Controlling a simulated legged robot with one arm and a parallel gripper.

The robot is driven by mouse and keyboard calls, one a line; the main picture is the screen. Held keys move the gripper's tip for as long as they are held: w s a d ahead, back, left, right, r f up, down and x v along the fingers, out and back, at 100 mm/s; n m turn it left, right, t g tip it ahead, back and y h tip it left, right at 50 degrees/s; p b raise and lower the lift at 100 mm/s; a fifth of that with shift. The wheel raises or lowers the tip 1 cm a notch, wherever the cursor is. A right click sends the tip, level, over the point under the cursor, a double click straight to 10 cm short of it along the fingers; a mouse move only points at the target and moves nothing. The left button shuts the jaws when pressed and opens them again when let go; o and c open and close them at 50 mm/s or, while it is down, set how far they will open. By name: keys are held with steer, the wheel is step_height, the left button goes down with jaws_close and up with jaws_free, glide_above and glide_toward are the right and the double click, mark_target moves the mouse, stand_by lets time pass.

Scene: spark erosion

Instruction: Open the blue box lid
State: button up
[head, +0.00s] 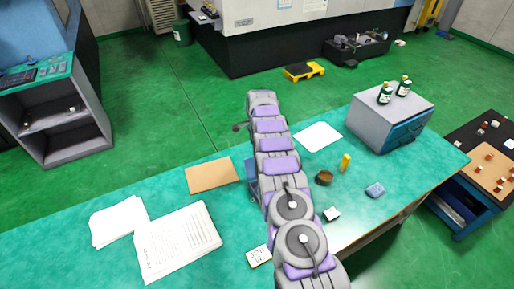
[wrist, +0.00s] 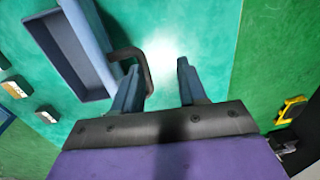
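The blue box (wrist: 62,50) is at the upper left of the wrist view. Its hollow inside shows. A blue panel (wrist: 90,22), apparently the lid, stands along its right side, seen nearly edge-on. A dark bent handle (wrist: 140,58) juts from this panel toward my gripper. In the head view a small part of the blue box (head: 252,172) shows left of my arm; the rest is hidden. My gripper (wrist: 158,68) is open, with its fingers well apart. The handle's bent end lies close along the inner side of the left finger; I cannot tell if they touch.
On the green table lie a brown board (head: 211,176), papers (head: 180,240), a round brown container (head: 324,178), a yellow bottle (head: 345,162) and a blue sponge-like block (head: 375,190). A grey cabinet (head: 375,120) with bottles on top stands at the right end.

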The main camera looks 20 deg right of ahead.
step_height(320, 180, up, 14)
steer(key=s+p, duration=0.1)
steer(key=shift+d, duration=0.25)
steer(key=shift+a, duration=0.15)
steer(key=shift+f, duration=0.15)
